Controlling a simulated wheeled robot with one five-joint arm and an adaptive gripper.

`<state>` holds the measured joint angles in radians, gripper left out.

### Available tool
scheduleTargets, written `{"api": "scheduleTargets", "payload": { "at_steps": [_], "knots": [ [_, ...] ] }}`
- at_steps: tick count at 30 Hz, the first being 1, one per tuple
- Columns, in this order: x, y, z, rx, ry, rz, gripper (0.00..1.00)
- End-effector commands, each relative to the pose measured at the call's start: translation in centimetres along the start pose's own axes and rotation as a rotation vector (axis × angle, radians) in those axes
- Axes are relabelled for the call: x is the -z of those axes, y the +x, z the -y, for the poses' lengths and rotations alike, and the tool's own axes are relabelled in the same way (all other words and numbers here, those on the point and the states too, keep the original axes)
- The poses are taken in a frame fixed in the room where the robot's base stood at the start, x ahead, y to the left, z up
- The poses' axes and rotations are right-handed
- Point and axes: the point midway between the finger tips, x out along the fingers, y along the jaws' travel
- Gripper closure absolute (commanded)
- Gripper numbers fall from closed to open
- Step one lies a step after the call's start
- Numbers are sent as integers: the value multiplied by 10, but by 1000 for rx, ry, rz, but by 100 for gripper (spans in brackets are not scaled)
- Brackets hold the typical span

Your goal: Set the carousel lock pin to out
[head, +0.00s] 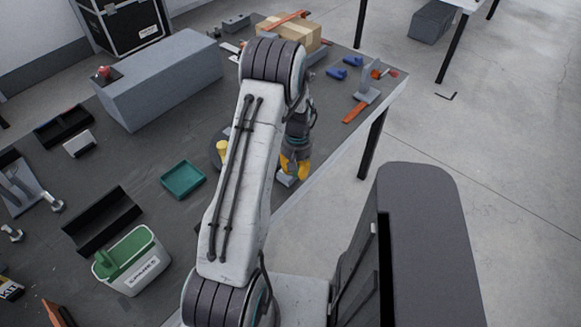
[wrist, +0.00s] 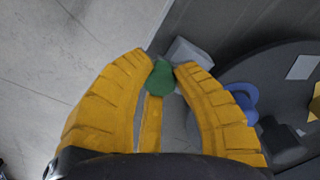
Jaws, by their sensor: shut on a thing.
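My gripper (head: 294,168) has yellow fingers and is low over the table's near right edge in the head view. In the wrist view my gripper (wrist: 161,70) is shut on a green knob (wrist: 160,79), held between the fingertips. I take this knob to be the lock pin's head; its shaft is hidden. A light grey block (wrist: 188,52) stands right beside the knob. The dark round carousel (wrist: 285,66) lies to the right, with a blue ring (wrist: 240,101) on it. In the head view my arm hides most of the carousel.
A yellow cylinder (head: 222,147) stands left of my arm. A teal tray (head: 183,180), a green-and-white bin (head: 132,260) and a long grey box (head: 160,78) lie further left. Blue parts (head: 345,68) and a cardboard box (head: 290,37) are at the back. Floor is open beyond the table edge.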

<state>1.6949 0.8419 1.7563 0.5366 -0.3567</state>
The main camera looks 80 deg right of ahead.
Motion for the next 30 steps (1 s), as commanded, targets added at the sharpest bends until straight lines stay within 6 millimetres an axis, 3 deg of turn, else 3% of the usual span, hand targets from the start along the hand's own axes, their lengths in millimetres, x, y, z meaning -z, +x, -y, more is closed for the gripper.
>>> {"api": "scheduleTargets", "payload": {
  "at_steps": [6,7,15,25,30],
  "knots": [
    [-4,2,-2,4,8,11,100],
    [-5,2,-2,4,8,11,72],
    [-3,1,-2,3,6,8,48],
    [-2,-2,-1,2,5,6,47],
    [-1,-18,-2,1,5,3,47]
  ]
}}
